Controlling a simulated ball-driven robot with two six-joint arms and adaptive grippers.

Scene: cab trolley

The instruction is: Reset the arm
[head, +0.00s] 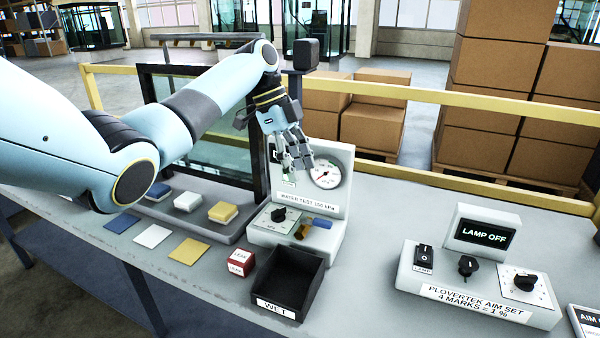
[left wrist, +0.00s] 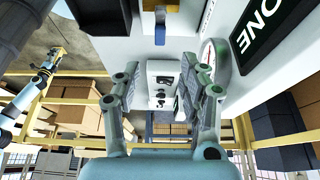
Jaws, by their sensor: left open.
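My left gripper (head: 292,158) is open and empty in the head view. It hangs in front of the upright panel of the water test unit (head: 303,206), close to the round gauge (head: 326,174). I cannot tell whether it touches the panel. My left arm comes in from the left and partly hides the glass pane behind it. In the left wrist view the gripper's two fingers (left wrist: 163,92) stand apart with nothing held between them. My right gripper is not in the head view.
A black WET bin (head: 288,282) and a red-and-white block (head: 241,262) stand in front of the unit. Coloured blocks sit on a grey tray (head: 228,232) at left. The lamp control box (head: 480,283) is at right. Bench between unit and lamp box is clear (head: 370,250).

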